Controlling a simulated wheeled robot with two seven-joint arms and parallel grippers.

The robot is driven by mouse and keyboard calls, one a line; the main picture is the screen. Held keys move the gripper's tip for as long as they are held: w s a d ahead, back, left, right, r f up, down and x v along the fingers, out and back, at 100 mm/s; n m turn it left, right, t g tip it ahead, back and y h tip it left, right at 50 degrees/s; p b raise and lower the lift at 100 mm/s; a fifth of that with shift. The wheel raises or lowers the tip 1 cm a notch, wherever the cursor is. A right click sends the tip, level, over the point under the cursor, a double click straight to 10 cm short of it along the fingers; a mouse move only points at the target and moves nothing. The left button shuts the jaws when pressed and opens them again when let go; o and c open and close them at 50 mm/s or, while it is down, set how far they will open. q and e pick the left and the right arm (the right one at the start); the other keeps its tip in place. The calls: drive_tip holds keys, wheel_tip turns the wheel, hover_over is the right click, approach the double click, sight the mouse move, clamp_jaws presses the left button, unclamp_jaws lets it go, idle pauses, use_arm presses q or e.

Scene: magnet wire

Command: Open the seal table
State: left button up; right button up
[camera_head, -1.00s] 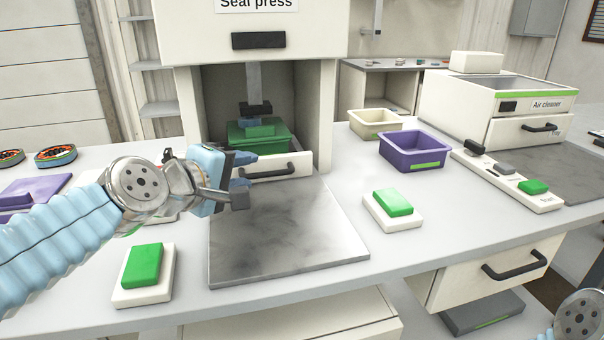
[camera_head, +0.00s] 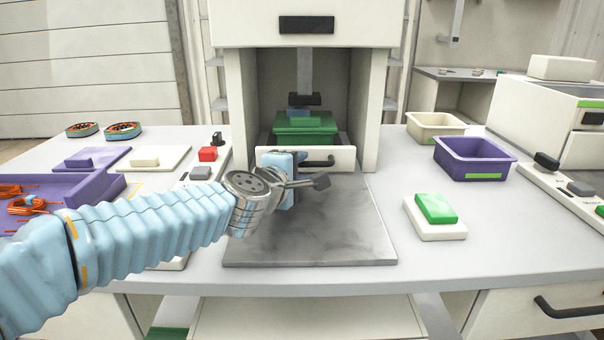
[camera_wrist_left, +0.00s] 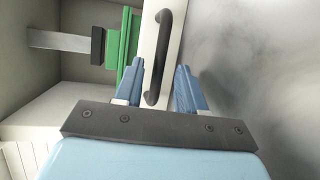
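The seal table is a white drawer front (camera_head: 345,158) with a dark bar handle (camera_head: 318,162), low in the opening of the white seal press (camera_head: 240,95). A green block (camera_head: 305,128) sits behind the front, under the press head (camera_head: 304,100). My left gripper (camera_head: 322,182) is in front of the drawer, near the handle. In the left wrist view, the fingers (camera_wrist_left: 160,88) are open, one on each side of the handle (camera_wrist_left: 160,55). I cannot tell whether they touch it. My right gripper is not in view.
A grey metal plate (camera_head: 350,235) lies on the table in front of the press. A green button on a white base (camera_head: 436,208), a purple bin (camera_head: 470,160) and a cream bin (camera_head: 432,128) stand right. Purple trays (camera_head: 75,190) and orange wire coils are left.

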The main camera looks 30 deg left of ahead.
use_arm(q)
drive_tip(key=shift+x, duration=1)
drive_tip(key=shift+r, duration=0.1)
drive_tip(key=shift+c, duration=0.3)
clamp_jaws()
